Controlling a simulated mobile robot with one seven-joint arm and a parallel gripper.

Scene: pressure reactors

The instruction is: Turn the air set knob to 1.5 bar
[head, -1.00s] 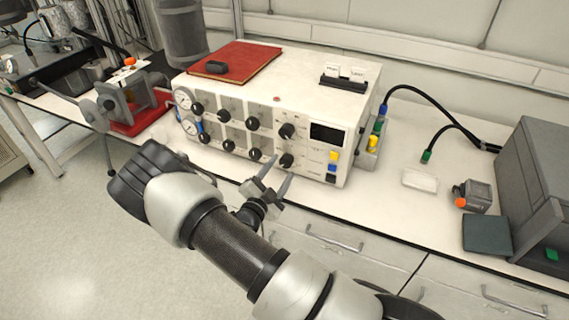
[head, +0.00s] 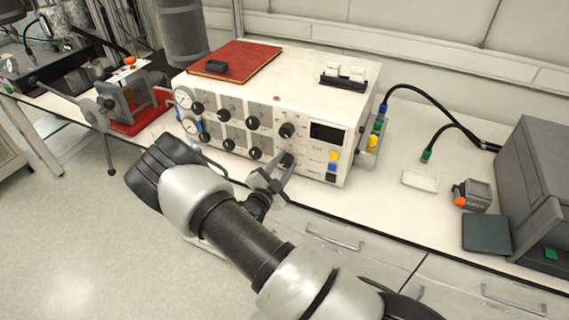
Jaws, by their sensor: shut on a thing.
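The white control unit (head: 340,105) stands on the bench with two round gauges and several black knobs on its front. Its labels and gauge readings are too small to read. My gripper (head: 279,168) is at the lower right of the front panel. Its fingers are shut around the lower right black knob (head: 288,158), which they partly hide. I cannot tell from the labels whether this is the air set knob. The upper right knob (head: 287,130) is above it and free. The two gauges (head: 184,98) are at the panel's left end.
A red book (head: 238,60) with a small black object lies on the unit. A red-based device (head: 135,122) stands to the left. Cables, a white tray (head: 420,181) and a grey box (head: 540,170) are to the right. Drawers are below the bench edge.

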